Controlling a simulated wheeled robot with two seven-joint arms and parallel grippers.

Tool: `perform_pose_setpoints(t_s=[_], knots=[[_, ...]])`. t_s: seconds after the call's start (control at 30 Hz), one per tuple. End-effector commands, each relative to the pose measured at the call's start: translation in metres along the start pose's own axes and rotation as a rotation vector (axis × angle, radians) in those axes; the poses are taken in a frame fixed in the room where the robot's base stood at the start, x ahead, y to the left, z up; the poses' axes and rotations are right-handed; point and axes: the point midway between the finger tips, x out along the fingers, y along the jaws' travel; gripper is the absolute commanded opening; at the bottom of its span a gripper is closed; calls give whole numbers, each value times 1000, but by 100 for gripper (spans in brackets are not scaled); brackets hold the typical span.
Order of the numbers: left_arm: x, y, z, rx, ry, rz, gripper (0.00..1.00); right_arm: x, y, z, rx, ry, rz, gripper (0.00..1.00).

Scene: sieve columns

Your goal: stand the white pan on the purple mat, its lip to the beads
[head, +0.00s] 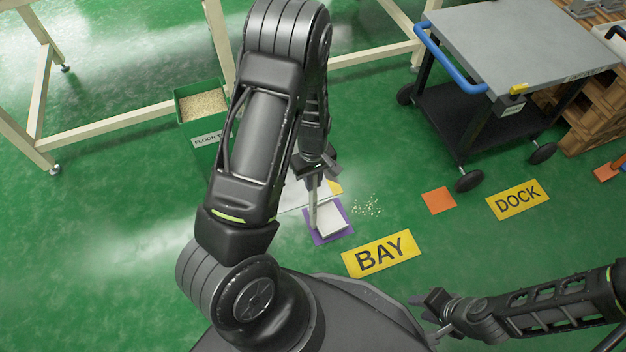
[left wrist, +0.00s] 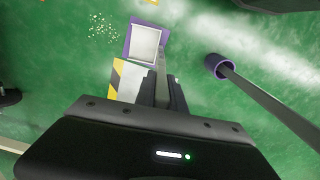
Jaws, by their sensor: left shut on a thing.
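The white pan (head: 331,217) is over the purple mat (head: 320,238), with purple showing around its edges. In the left wrist view the pan (left wrist: 146,43) lies within the mat's purple border (left wrist: 129,43). I cannot tell whether it touches the mat. My left gripper (head: 316,172) is shut on the pan's upright handle, which runs between the fingers (left wrist: 163,88). The green-white beads (head: 368,205) lie scattered on the floor, just right of the mat in the head view and left of it in the left wrist view. My right gripper (head: 432,304) is low at the right, away from the pan; its jaw opening is unclear.
A yellow BAY sign (head: 379,254), an orange square (head: 438,201) and a DOCK sign (head: 518,200) lie on the green floor. A bin of grains (head: 202,106) stands behind left, a cart (head: 520,50) behind right. A purple-ended grey pole (left wrist: 219,67) shows in the left wrist view.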

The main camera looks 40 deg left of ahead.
Motion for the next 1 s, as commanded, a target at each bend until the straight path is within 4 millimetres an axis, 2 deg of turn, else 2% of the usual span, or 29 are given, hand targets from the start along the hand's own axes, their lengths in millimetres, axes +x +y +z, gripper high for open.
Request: perform_pose_setpoints(t_s=[0.63, 0.67, 0.93, 1.0], knots=[[10, 0, 0, 0, 1, 1, 0, 7, 2, 0, 0, 0, 0, 36], [9, 0, 0, 0, 1, 1, 17, 6, 2, 0, 0, 0, 0, 36], [9, 0, 0, 0, 0, 0, 39, 6, 2, 0, 0, -1, 0, 36], [9, 0, 0, 0, 0, 0, 40, 6, 2, 0, 0, -1, 0, 36]])
